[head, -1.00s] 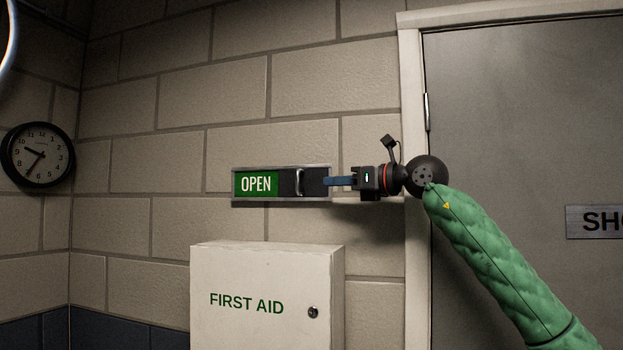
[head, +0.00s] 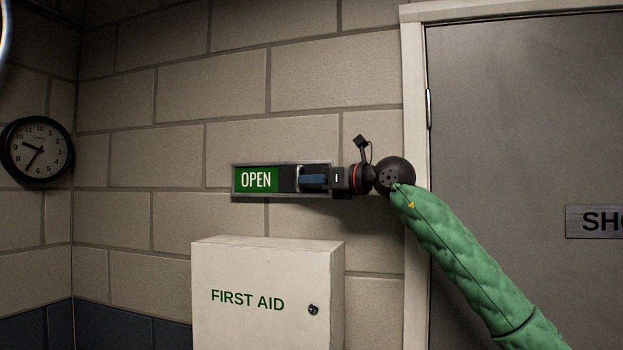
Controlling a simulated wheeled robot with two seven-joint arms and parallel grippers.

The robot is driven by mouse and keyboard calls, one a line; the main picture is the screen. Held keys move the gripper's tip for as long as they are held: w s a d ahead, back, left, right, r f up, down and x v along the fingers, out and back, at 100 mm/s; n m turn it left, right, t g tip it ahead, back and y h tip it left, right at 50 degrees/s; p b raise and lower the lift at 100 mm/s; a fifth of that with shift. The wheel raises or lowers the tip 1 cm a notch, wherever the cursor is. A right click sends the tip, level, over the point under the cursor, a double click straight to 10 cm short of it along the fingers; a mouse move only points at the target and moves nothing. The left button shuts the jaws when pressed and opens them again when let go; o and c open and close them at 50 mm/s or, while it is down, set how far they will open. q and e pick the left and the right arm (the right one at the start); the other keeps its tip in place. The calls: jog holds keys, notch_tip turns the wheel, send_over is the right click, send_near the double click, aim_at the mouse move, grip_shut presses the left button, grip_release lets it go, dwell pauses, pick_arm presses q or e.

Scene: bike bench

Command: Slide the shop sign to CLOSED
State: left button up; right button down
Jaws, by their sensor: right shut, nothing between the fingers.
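The shop sign (head: 258,180) is a grey-framed slider on the block wall. Its left part shows green with the word OPEN. A dark sliding panel fills the right part, with a small upright metal handle (head: 299,178) near its left edge. The gripper hides the right end of the panel. My left gripper is not in view.
A white first aid cabinet (head: 262,299) is on the wall below the sign. A round clock (head: 38,152) hangs at the left. A grey door (head: 520,130) with a pale frame (head: 414,100) is at the right. The wall above the sign is clear.

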jog(key=shift+a, duration=0.1)
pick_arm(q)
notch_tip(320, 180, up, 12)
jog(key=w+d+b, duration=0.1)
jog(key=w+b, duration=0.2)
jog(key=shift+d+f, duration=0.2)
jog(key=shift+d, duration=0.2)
pick_arm(e)
jog(key=s+a+x, duration=0.1)
jog(key=s+x, duration=0.1)
jog(key=x, duration=1.1)
jog(key=shift+a, duration=0.2)
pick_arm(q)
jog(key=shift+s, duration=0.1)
